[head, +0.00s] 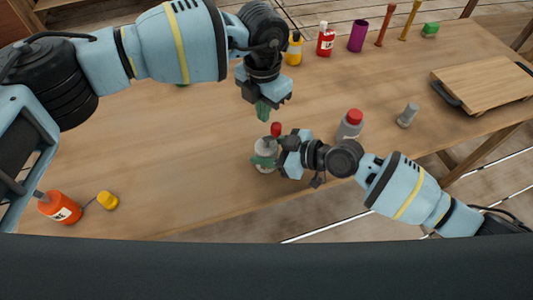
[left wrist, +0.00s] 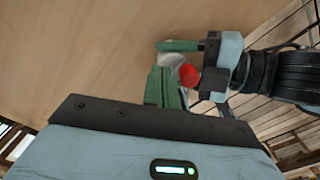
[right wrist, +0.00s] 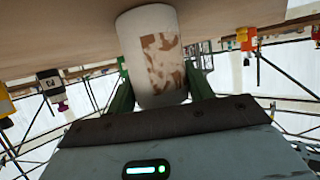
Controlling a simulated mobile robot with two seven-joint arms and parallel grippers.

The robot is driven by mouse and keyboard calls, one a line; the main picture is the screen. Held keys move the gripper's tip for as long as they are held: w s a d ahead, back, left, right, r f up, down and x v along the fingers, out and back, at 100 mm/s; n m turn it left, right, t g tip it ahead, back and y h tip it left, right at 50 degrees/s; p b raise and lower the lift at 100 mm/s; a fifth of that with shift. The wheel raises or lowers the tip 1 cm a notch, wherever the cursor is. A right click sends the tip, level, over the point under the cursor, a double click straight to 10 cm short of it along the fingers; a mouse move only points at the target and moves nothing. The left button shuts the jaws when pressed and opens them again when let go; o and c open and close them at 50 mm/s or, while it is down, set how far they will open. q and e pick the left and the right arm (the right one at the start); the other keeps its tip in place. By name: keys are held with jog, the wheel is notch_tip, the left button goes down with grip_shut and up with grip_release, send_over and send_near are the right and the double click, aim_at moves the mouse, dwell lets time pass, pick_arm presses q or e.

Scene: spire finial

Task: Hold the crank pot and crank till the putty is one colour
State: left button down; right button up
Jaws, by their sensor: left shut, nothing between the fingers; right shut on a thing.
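The crank pot (head: 265,148) is a pale cylinder near the table's front edge, with a red crank knob (head: 276,129) at its top. In the right wrist view the pot (right wrist: 140,25) shows a side patch of putty (right wrist: 163,62) in mottled brown and cream, more than one colour. My right gripper (head: 277,161) is shut on the pot, its green fingers on either side. My left gripper (head: 263,110) is shut and empty, above and just beyond the pot. In the left wrist view the red knob (left wrist: 189,76) is close beside its green fingers, apparently not gripped.
A red-capped bottle (head: 349,127) and a grey cylinder (head: 407,116) stand right of the pot. A wooden board (head: 485,82) lies at far right. Several containers line the back. The table's left middle is clear.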

aim_at(278, 132)
pick_arm(q)
jog(key=shift+f, duration=1.15)
jog(key=shift+s+d, duration=0.25)
jog(key=shift+d, duration=0.05)
jog(key=shift+s+d, duration=0.15)
jog(key=shift+s+d, duration=0.25)
jog(key=shift+d, duration=0.45)
dwell(0.8)
jog(key=shift+s+d, duration=0.25)
dwell(0.3)
jog(key=shift+s+d, duration=0.25)
jog(key=shift+s, duration=0.35)
dwell(0.8)
jog(key=shift+s, duration=0.65)
dwell(0.6)
jog(key=shift+w+d, duration=0.1)
jog(key=shift+d, duration=0.2)
